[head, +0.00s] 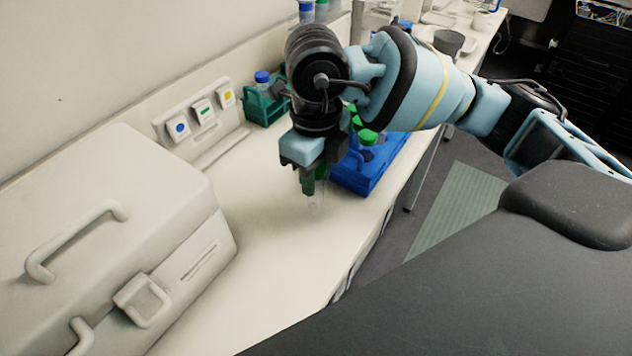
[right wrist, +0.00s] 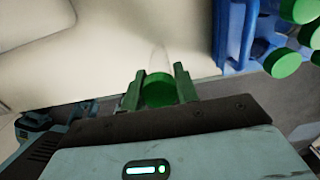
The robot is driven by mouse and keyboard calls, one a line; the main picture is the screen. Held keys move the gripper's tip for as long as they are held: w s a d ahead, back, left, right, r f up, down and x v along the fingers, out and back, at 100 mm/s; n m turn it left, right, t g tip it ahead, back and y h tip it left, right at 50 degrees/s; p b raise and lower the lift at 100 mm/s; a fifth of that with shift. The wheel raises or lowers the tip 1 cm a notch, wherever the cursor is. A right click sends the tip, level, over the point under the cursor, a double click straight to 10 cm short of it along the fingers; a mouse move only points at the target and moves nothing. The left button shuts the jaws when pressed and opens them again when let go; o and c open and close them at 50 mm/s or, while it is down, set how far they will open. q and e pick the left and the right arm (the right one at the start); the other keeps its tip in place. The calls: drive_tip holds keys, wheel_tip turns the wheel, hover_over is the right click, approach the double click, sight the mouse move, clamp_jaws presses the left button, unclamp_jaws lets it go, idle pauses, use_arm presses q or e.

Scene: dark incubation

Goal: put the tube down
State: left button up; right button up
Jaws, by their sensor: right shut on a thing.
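My right gripper (head: 315,180) is shut on a clear tube with a green cap and holds it over the white bench, left of the blue rack. In the right wrist view the tube's green cap (right wrist: 159,90) sits between the two green fingers of the gripper (right wrist: 160,88). The clear tube body (head: 317,204) hangs below the fingers in the head view. I cannot tell whether its lower end touches the bench. My left gripper is not in view.
A blue rack (head: 372,180) with several green-capped tubes stands close right of the gripper. A green rack (head: 263,108) with a blue-capped bottle (head: 262,78) is behind. A large white case (head: 110,220) stands at left. The bench (head: 262,225) between is clear.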

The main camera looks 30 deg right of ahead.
drive_tip(key=shift+w+d+f, duration=0.1)
drive_tip(key=shift+w+d, duration=0.1)
drive_tip(key=shift+w, duration=0.15)
wheel_tip(320, 180, down, 3)
drive_tip(key=shift+f, duration=0.15)
drive_tip(key=shift+s+f, duration=0.1)
drive_tip(key=shift+f, duration=0.05)
drive_tip(key=o, duration=0.9)
drive_tip(key=shift+o, duration=0.2)
drive_tip(key=shift+r, duration=0.2)
wheel_tip(320, 180, up, 7)
drive_tip(key=shift+r, duration=0.15)
